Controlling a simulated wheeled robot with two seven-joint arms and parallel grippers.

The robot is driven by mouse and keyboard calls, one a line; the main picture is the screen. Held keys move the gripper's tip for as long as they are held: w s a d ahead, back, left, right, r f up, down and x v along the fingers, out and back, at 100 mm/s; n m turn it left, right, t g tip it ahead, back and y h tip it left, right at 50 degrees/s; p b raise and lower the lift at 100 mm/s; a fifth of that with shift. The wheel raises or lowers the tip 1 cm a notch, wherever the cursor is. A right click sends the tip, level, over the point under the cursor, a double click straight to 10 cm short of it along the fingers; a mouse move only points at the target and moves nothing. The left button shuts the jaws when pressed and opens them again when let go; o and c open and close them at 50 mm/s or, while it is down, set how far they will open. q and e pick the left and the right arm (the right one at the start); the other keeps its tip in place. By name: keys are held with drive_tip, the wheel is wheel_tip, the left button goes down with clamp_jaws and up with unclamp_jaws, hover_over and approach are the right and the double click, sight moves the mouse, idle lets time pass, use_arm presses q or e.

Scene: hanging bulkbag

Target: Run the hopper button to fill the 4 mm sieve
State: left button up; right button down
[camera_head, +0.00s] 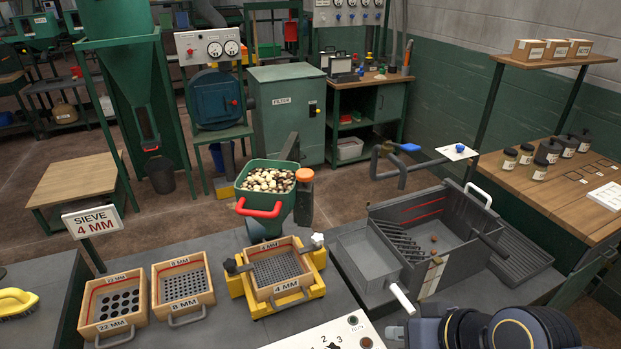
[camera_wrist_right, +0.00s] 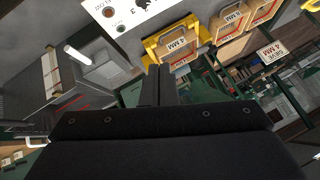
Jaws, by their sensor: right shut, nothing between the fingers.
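The 4 mm sieve (camera_head: 277,268), a wooden tray with a grey mesh, sits in a yellow frame (camera_head: 240,283). Its mesh looks bare. Above and behind it stands the green hopper (camera_head: 264,188), with mixed stones on top and a red handle. The white control panel (camera_head: 325,336) at the bottom edge carries the numbers 2 and 3, a dark round button (camera_head: 352,320) and a red one (camera_head: 367,342). My right gripper (camera_head: 393,333) is shut and empty, just right of the panel. In the right wrist view its fingers (camera_wrist_right: 158,76) are together, apart from the panel (camera_wrist_right: 125,14).
The 8 mm sieve (camera_head: 183,286) and 22 mm sieve (camera_head: 112,306) stand left of the yellow frame. A grey wash tank (camera_head: 410,240) with a white-tipped pipe is on the right. A "SIEVE 4 MM" sign (camera_head: 93,221) stands at the left, above a yellow brush (camera_head: 16,301).

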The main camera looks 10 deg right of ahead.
drive_tip(key=w+a+r+n+t+y+b, duration=0.15)
drive_tip(key=w+t+b, duration=0.5)
drive_tip(key=w, duration=0.75)
drive_tip(key=w+a+r+n+t+h+b, duration=0.1)
drive_tip(key=w+a+r+n+t+b, duration=0.1)
drive_tip(key=w+a+r+t+b, duration=0.2)
drive_tip(key=w+r+t+b, duration=0.3)
drive_tip(key=w+r+t, duration=0.1)
drive_tip(key=r, duration=0.1)
drive_tip(key=shift+w+a+r, duration=0.15)
drive_tip(key=shift+w+a, duration=0.2)
drive_tip(key=shift+a, duration=0.05)
wheel_tip(320, 180, up, 4)
drive_tip(key=f+p, duration=0.1)
drive_tip(key=p, duration=0.1)
hover_over(309, 175)
drive_tip(key=shift+s+a+r, duration=0.15)
drive_tip(key=shift+s+r, duration=0.1)
drive_tip(key=shift+s, duration=0.1)
drive_tip(key=shift+s+f, duration=0.2)
drive_tip(key=shift+f, duration=1.95)
